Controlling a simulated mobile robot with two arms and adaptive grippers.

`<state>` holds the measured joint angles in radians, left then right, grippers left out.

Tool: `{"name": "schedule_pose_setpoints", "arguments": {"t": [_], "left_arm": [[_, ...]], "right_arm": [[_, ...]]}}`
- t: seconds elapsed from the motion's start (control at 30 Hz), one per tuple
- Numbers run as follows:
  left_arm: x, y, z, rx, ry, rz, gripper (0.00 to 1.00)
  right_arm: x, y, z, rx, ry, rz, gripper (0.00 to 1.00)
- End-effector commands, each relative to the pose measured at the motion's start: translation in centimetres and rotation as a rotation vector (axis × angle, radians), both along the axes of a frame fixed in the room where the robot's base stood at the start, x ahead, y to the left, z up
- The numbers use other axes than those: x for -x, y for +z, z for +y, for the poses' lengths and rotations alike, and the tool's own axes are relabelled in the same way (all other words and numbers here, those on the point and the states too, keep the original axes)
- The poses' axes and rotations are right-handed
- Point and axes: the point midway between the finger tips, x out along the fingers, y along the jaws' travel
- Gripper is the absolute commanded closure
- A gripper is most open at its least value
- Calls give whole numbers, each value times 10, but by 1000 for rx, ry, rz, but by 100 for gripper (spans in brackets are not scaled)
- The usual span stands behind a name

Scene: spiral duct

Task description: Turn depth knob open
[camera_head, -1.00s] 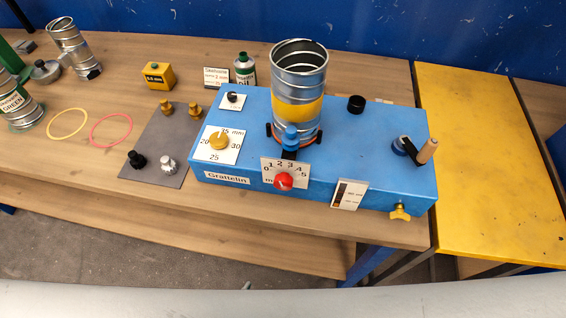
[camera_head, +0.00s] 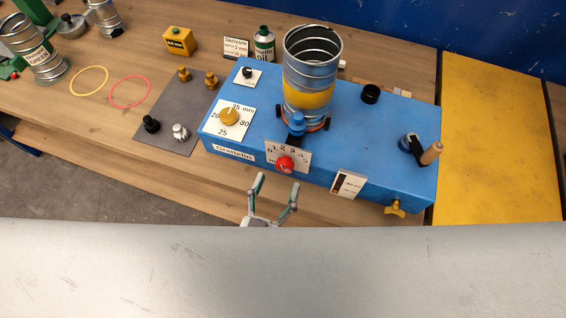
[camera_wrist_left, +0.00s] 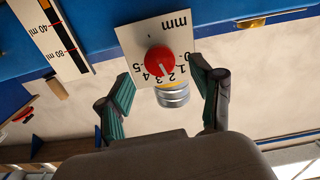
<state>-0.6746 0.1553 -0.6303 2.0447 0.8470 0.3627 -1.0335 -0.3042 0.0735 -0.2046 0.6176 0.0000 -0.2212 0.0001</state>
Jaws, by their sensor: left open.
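The blue machine (camera_head: 345,125) stands on the wooden bench. On its front edge is a white plate (camera_head: 300,153) numbered along a scale, with a red knob (camera_head: 285,164) on it. A brass knob (camera_head: 229,116) sits on a white mm dial to the left. My left gripper (camera_head: 277,182) is open and empty, just in front of the red knob. In the wrist view its fingers (camera_wrist_left: 163,95) are spread on either side below the knob, apart from it. My right gripper is not in view.
A metal spiral duct (camera_head: 311,70) with a yellow band stands upright on the machine. A wood-handled crank (camera_head: 430,153) and a brass wing knob (camera_head: 395,208) are at its right end. A grey mat (camera_head: 178,115) with small knobs lies left.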

Motion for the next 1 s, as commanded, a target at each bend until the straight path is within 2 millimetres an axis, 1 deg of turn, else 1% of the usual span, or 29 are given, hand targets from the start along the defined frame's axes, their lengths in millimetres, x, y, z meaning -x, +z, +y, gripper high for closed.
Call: {"name": "schedule_pose_setpoints", "arguments": {"t": [0.03,0.1,0.23,0.4,0.63,0.67,1.0], "left_arm": [[-10,4,-3,0,2,-3,34],[-20,3,-7,1,0,-2,34],[-33,2,-11,0,0,-1,34],[-40,0,-13,-2,-1,-1,34],[-40,-1,-13,-1,-1,1,34],[-40,-1,-13,-1,-1,1,38],[-40,0,-13,-1,-1,1,94]], "right_arm": [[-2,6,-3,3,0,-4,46],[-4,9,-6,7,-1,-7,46],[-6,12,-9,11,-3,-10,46],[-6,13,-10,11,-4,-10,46],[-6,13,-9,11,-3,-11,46],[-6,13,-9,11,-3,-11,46],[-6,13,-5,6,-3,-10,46]]}}
